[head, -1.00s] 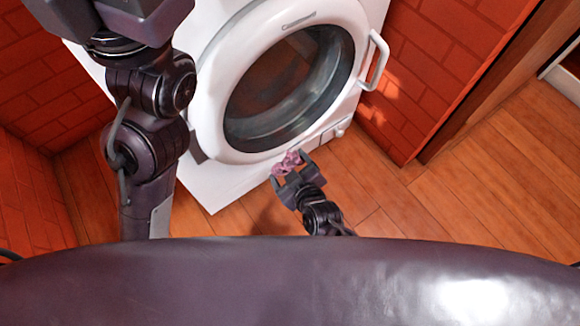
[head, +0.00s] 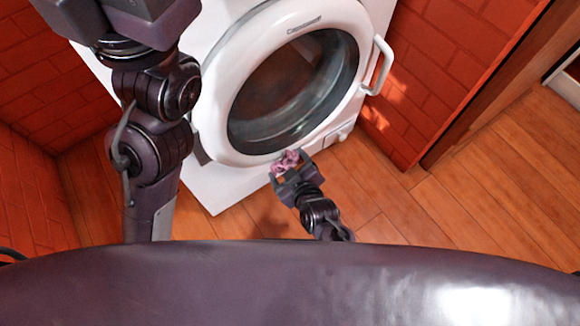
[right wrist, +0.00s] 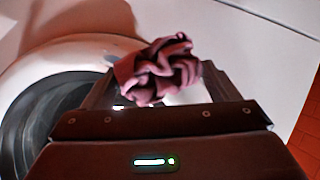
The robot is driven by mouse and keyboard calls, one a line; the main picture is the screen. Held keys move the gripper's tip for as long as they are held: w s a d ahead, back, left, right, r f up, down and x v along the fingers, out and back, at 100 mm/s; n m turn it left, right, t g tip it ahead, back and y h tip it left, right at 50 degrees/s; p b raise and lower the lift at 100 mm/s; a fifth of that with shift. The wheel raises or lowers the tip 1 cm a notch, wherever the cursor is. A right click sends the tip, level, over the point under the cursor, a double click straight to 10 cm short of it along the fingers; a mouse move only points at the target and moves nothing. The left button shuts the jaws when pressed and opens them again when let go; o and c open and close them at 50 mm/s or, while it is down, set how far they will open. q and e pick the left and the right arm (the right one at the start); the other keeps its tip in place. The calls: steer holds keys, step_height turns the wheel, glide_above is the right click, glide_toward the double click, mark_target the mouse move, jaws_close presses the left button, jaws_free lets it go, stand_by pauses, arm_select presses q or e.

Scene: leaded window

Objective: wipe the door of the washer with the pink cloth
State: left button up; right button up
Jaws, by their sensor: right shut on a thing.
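The white washer (head: 205,185) stands ahead of me. Its round door (head: 216,110) has a white ring and dark glass, and looks shut. My right gripper (head: 287,165) is at the lower edge of the door and is shut on the crumpled pink cloth (head: 285,160). In the right wrist view the cloth (right wrist: 157,70) sits between the fingertips, with the door ring (right wrist: 70,47) behind it to the left. I cannot tell whether the cloth touches the door.
A white handle (head: 380,66) sticks out at the door's right side. Red brick walls (head: 425,65) stand close on both sides of the washer. The wooden floor (head: 400,215) is clear at the right. A wooden door frame (head: 480,95) is farther right.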

mark_target(300, 161)
steer(key=shift+w+a, duration=0.15)
steer(key=shift+w, duration=0.05)
steer(key=shift+w+d+r+p, duration=0.1)
steer(key=shift+w+d+p, duration=0.4)
steer(key=shift+d, duration=0.2)
steer(key=w+d+p, duration=0.3)
steer(key=d, duration=0.2)
steer(key=shift+s+a+p, duration=0.15)
steer(key=shift+s+a, duration=0.15)
steer(key=shift+a, duration=0.3)
steer(key=shift+s+a+p, duration=0.2)
steer(key=shift+s+a, duration=0.1)
steer(key=shift+a, duration=0.35)
steer(key=shift+s+a+p, duration=0.15)
steer(key=shift+s+a, duration=0.15)
steer(key=shift+a, duration=0.3)
steer(key=shift+s+a+p, duration=0.4)
steer(key=shift+s+a, duration=0.2)
steer(key=shift+a, duration=0.15)
steer(key=shift+s+a, duration=0.55)
steer(key=shift+a, duration=0.1)
